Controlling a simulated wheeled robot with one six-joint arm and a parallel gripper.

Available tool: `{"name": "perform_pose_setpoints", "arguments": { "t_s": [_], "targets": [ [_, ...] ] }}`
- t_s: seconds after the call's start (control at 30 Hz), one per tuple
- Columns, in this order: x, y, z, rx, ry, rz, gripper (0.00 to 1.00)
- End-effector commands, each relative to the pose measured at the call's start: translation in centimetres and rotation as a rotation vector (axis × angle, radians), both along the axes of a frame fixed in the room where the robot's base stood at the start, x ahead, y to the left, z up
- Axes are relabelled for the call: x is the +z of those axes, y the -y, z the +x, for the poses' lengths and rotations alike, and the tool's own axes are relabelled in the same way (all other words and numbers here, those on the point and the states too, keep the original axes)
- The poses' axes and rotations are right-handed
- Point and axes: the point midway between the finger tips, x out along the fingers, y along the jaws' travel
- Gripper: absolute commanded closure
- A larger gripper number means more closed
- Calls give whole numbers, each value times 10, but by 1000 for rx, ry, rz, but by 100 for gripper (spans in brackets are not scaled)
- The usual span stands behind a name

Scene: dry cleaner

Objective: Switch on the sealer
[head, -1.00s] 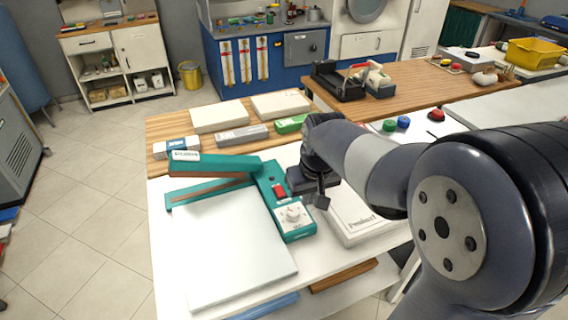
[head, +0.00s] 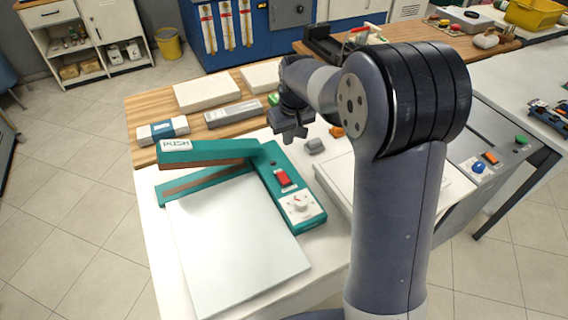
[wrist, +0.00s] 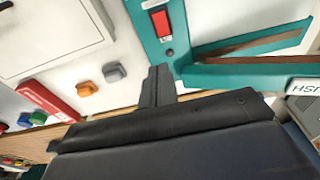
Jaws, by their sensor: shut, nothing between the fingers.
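The teal sealer (head: 268,165) stands on the white table, with its lever marked PUSH (head: 205,150) raised over the base. Its red rocker switch (head: 283,178) sits on the right-hand housing, above a white dial (head: 299,203). I cannot tell which way the rocker is tipped. In the wrist view the switch (wrist: 162,24) shows clear of my fingers. My gripper (head: 290,133) is shut and empty, above the far end of the housing and apart from the switch. In the wrist view its closed fingers (wrist: 158,82) point toward the table beside the sealer.
A white plate (head: 235,240) lies in front of the sealer. A white box (head: 335,180) lies to its right. Small grey (head: 315,146) and orange (head: 337,131) pieces lie near my gripper. A blue-and-white box (head: 162,129) and a grey bar (head: 233,112) lie behind.

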Motion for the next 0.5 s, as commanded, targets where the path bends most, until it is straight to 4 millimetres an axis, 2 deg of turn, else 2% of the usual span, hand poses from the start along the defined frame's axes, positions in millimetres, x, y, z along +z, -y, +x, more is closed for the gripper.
{"name": "perform_pose_setpoints", "arguments": {
  "t_s": [0.17, 0.5],
  "targets": [
    [-17, -1, 2, 0, -5, -1, 100],
    [-83, -6, 14, 0, -6, -1, 100]
  ]
}}
